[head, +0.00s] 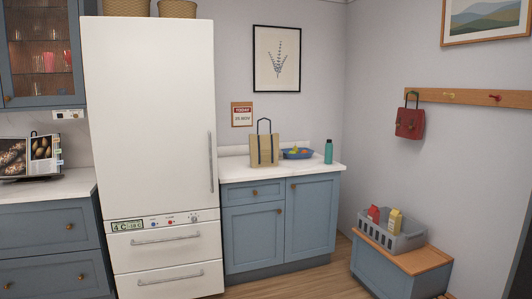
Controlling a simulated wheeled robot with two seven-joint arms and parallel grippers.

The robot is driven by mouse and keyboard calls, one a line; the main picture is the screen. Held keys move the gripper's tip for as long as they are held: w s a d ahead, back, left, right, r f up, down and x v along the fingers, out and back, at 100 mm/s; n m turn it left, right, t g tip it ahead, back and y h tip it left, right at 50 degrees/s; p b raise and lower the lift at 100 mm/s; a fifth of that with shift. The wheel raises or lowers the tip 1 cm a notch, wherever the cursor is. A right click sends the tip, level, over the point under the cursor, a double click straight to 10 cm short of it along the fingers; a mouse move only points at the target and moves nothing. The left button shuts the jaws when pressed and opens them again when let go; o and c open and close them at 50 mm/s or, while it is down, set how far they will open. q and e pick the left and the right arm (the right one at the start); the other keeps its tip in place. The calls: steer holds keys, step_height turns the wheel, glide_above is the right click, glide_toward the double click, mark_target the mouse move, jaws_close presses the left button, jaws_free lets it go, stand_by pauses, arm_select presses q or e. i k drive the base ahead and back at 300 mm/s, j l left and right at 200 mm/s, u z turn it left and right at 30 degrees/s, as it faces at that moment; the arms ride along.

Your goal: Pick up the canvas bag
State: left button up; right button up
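The canvas bag (263,150) is tan with dark straps and a dark upright handle loop. It stands upright on the white countertop (233,169) to the right of the fridge, in the head view. A blue bowl (297,154) with fruit stands just to its right. Neither of my grippers shows in the head view.
A teal bottle (328,151) stands near the counter's right end. The tall white fridge (150,120) stands left of the bag. A grey basket (392,236) with cartons sits on a blue chest at right. A red bag (410,123) hangs from the wall rail. Floor in front is clear.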

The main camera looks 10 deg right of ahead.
mark_target(264, 149)
steer(key=i+z, duration=0.15)
steer(key=i, duration=2.1)
steer(key=i+l+u, duration=0.1)
steer(key=i, duration=0.7)
steer(key=i+l+u, duration=0.1)
steer(key=i+u, duration=0.2)
steer(key=i+l+u, duration=0.3)
steer(key=i, duration=0.2)
steer(key=i+l+u, duration=0.25)
steer(key=i+j, duration=0.05)
steer(key=i, duration=0.1)
